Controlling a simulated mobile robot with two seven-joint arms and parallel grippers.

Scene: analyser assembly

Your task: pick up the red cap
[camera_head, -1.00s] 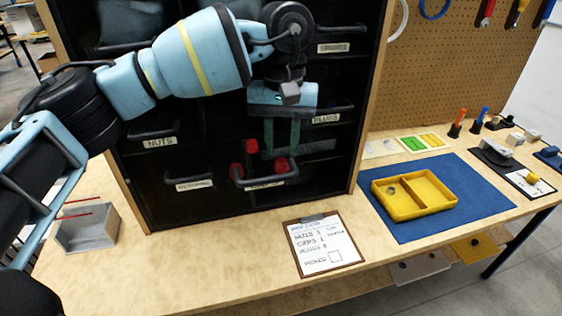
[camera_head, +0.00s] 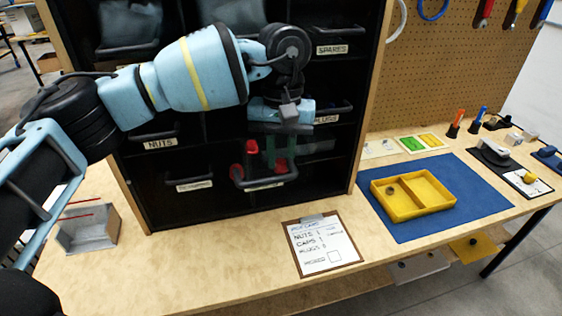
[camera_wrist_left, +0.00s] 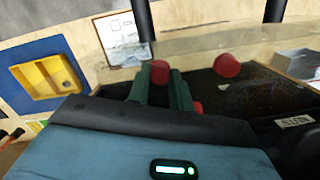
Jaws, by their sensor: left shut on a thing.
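My left gripper (camera_head: 276,164) reaches down into an open drawer bin (camera_head: 264,184) of the black cabinet. Its green fingers are shut on a red cap (camera_wrist_left: 160,72), which shows between the fingertips in the left wrist view. A second red cap (camera_wrist_left: 228,65) lies to the side of the fingers in that view. A third red cap (camera_wrist_left: 197,107) is partly hidden behind a finger. In the head view, a loose red cap (camera_head: 251,147) shows left of the fingers. My right gripper is out of view.
Drawers labelled nuts, plugs and spares surround the bin. A clipboard (camera_head: 322,247) lies in front of the cabinet. A yellow two-compartment tray (camera_head: 446,206) with a small nut inside sits on a blue mat (camera_head: 408,232). A grey open box (camera_head: 88,238) stands at left.

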